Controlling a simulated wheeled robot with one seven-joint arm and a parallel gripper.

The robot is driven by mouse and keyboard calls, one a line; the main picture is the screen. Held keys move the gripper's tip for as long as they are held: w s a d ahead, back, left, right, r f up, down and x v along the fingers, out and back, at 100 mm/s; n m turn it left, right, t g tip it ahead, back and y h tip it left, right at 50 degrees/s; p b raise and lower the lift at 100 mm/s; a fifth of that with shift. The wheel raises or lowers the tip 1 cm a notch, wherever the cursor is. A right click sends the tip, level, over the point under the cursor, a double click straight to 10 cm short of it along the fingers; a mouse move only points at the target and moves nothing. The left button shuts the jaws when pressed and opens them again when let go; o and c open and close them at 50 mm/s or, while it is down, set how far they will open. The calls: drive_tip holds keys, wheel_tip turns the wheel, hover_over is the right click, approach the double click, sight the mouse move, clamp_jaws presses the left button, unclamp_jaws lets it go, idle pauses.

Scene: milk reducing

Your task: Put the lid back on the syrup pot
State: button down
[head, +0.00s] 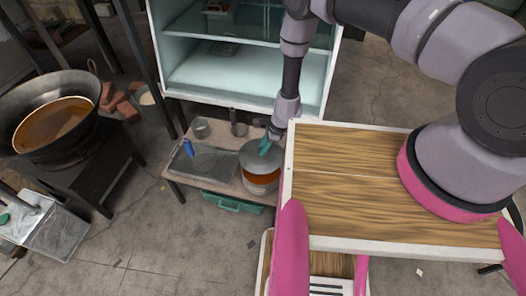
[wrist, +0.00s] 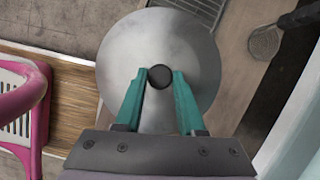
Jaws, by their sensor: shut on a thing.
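The syrup pot (head: 262,184) stands on the low table, with amber syrup colour showing on its side. The round grey metal lid (head: 252,156) is over the top of the pot; I cannot tell whether it rests on the rim or hangs just above. In the wrist view the lid (wrist: 160,35) fills the middle and hides the pot. My gripper (head: 265,146) has teal fingers and is over the lid. In the wrist view my gripper (wrist: 160,78) is shut on the lid's black knob (wrist: 160,76).
A low table (head: 228,188) holds a metal tray (head: 190,168) with a blue item, and small metal cups behind. A glass-fronted cabinet (head: 240,75) stands behind. A large wok of syrup (head: 55,122) is at left. A strainer (wrist: 265,42) lies right of the lid.

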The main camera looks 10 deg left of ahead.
sight(266, 157)
drive_tip(key=shift+s+d+f+m, duration=0.1)
drive_tip(key=shift+s+f+m, duration=0.2)
drive_tip(key=shift+s+f, duration=0.25)
wheel_tip(266, 157, down, 6)
drive_tip(key=shift+f, duration=0.25)
drive_tip(key=shift+w+f, duration=0.1)
drive_tip(key=shift+f, duration=0.05)
idle(2.1)
drive_tip(key=shift+d, duration=0.1)
unclamp_jaws()
idle(0.3)
drive_tip(key=shift+r, duration=3.5)
